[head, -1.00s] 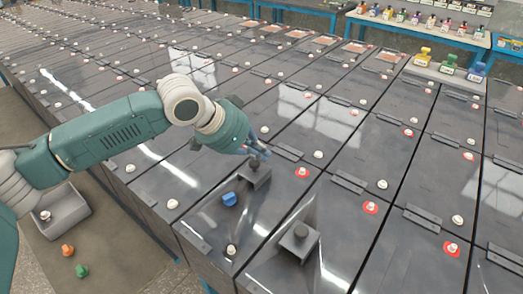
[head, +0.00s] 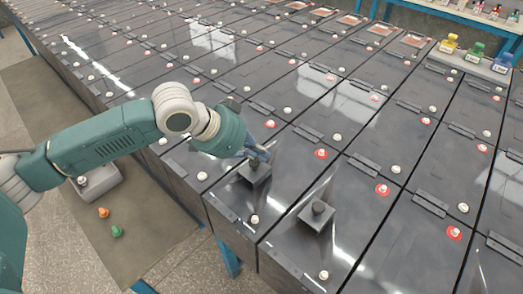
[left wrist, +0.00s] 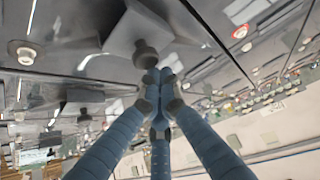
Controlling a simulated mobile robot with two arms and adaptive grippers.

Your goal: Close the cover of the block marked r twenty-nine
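A grey square cover (head: 250,181) with a dark knob sits on the top of a black block (head: 228,200) at the front of the rows. No blue plug shows on that block now. My left gripper (head: 262,155) is just behind the knob, over the same block. In the left wrist view its blue fingers (left wrist: 160,82) are drawn together, with the knob (left wrist: 146,56) just beyond the tips, close to or touching them. The fingers do not wrap around the knob. The marking r twenty-nine cannot be read. My right gripper is out of view.
A similar grey cover with a knob (head: 317,212) sits on the neighbouring block. Red-ringed and white caps dot the rows. A grey box (head: 98,188), an orange plug (head: 103,212) and a green plug (head: 117,231) are at the left. Coloured bottles (head: 478,52) stand at the far right.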

